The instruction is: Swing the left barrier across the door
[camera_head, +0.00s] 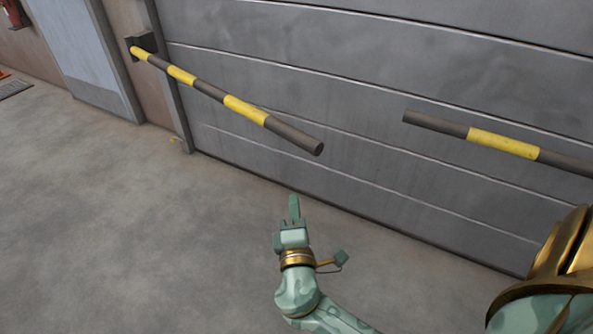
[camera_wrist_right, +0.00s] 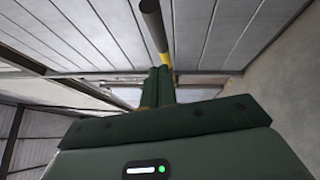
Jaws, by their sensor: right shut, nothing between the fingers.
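The left barrier (camera_head: 245,108), a yellow-and-dark striped pole, is held at its left end by a dark bracket (camera_head: 145,43) beside the door frame. Its free end slants down to the right, more steeply than the panel lines of the grey door (camera_head: 370,65), so it looks angled out from the door. My right gripper (camera_head: 293,203) is below and a little left of that free end, apart from it, shut and empty. In the right wrist view the shut fingers (camera_wrist_right: 158,85) point toward a dark and yellow pole (camera_wrist_right: 153,25), probably the left barrier. My left gripper is not in view.
A second striped barrier (camera_head: 503,144) lies in front of the door at the right, its left end free, with a gap between the two poles. The concrete floor (camera_head: 110,210) is clear at the left. A grate (camera_head: 12,89) lies at the far left.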

